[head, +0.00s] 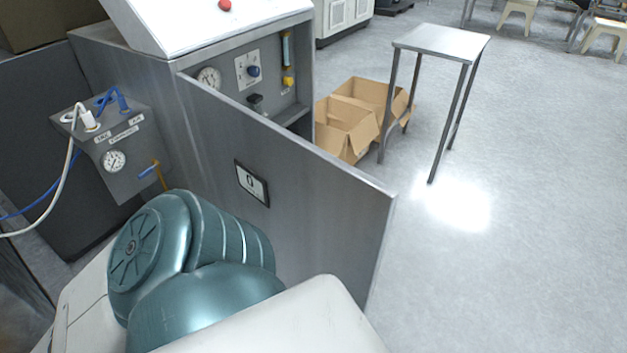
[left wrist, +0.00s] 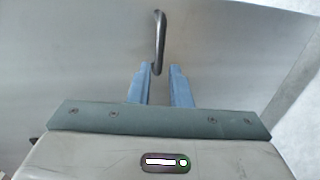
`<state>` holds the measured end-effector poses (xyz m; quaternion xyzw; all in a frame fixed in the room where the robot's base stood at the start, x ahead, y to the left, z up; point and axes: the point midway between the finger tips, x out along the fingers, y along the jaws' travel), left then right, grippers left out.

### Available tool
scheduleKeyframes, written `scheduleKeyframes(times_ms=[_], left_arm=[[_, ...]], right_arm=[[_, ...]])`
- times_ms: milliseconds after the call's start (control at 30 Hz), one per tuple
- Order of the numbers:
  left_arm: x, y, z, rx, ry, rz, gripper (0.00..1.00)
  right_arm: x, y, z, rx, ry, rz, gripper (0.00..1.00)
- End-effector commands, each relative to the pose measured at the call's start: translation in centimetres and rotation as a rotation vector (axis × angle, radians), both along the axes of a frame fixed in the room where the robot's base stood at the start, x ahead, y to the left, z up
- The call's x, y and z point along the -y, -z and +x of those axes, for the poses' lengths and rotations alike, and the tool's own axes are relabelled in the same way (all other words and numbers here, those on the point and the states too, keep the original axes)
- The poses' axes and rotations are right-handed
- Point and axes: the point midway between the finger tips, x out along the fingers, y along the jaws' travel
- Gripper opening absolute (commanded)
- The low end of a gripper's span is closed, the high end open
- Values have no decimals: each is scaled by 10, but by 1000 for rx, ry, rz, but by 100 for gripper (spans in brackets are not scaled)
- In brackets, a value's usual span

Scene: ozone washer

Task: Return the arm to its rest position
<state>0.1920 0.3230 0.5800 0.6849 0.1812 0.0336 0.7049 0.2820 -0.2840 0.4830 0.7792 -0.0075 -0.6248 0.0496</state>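My left gripper (left wrist: 161,68) shows in the left wrist view with its two blue-grey fingers apart and nothing clearly held between them. A curved metal handle (left wrist: 160,35) on a pale panel stands just ahead, its lower end near the fingertips. I cannot tell whether they touch. In the head view, my teal and white arm fills the lower left, in front of a grey metal door (head: 320,200) with a small display. The left gripper is hidden in that view. My right gripper is in neither view.
The door stands out from the washer (head: 300,80), whose gauges and knobs show behind it. A side box (head: 122,150) with a gauge carries blue and white hoses. Open cardboard boxes (head: 345,125) lie near a metal stand (head: 440,42). The floor at the right is clear.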

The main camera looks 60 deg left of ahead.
Motion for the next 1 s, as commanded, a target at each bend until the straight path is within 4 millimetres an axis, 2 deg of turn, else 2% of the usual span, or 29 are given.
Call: scheduleKeyframes(times_ms=[200, 800, 867, 967, 1000], left_arm=[[4, -3, -11, 0, 0, -1, 18], [4, -1, -10, -6, 6, 5, 18], [6, 6, -8, -33, 27, 28, 18], [15, 36, -1, -143, 119, 125, 18], [20, 54, 2, -209, 176, 185, 18]], right_arm=[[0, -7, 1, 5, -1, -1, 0], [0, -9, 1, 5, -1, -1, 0], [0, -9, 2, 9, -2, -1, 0], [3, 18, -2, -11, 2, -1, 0], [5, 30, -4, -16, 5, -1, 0]])
